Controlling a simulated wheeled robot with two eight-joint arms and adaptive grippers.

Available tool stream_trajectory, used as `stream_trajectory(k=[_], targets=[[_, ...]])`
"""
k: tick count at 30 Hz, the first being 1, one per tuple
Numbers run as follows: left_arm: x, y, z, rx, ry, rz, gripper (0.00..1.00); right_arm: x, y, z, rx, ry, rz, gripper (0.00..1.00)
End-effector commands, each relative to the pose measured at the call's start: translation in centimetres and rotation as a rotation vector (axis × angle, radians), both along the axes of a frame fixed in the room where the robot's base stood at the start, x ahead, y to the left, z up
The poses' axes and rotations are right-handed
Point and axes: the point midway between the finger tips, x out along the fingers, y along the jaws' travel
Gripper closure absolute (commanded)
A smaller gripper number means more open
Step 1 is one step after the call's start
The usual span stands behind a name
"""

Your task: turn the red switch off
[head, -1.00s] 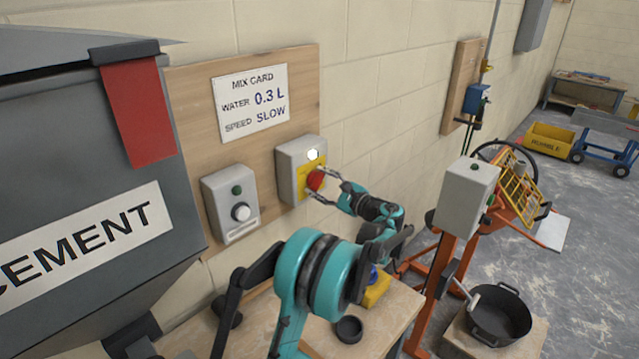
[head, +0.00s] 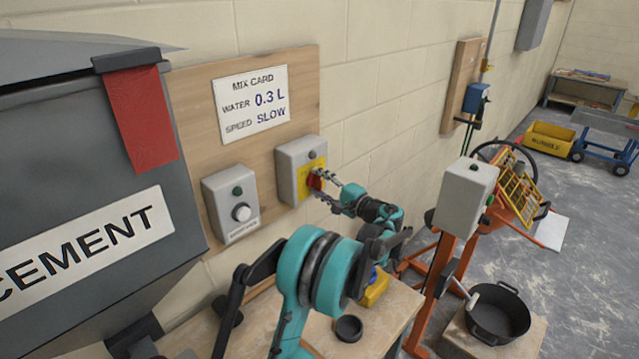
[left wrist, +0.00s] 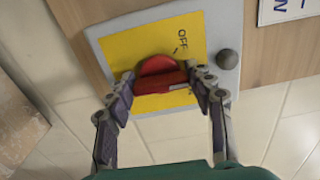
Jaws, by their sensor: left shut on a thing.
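The red switch (head: 314,182) is a rotary knob on the yellow plate of a grey box (head: 291,172) on the wall board. In the left wrist view the red switch (left wrist: 158,66) shows a raised grip bar lying nearly level across the picture. The word OFF is printed on the yellow plate (left wrist: 122,50) above it, with a short mark beside it. My left gripper (head: 320,183) is shut on the bar, one finger at each end, as the left wrist view (left wrist: 163,83) shows. The lamp (head: 311,155) above the plate is dark. My right gripper is not in view.
The cement hopper (head: 80,180) fills the left side. Below is a wooden bench (head: 385,325) with a black ring (head: 348,328). An orange-framed machine (head: 440,285) stands right.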

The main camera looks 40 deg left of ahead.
Motion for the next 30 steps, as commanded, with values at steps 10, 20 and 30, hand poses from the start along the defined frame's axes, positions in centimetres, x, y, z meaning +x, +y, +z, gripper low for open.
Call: stream_trajectory(k=[10,20,30], targets=[[-0.01,0.00,-0.16,-0.029,-0.326,0.001,0.76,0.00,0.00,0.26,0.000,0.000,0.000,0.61],[0.02,0.00,-0.27,-0.054,-0.605,0.002,0.76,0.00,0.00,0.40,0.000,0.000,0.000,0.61],[0.04,-0.01,-0.33,-0.069,-0.777,0.002,0.76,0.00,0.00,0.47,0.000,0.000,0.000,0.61]])
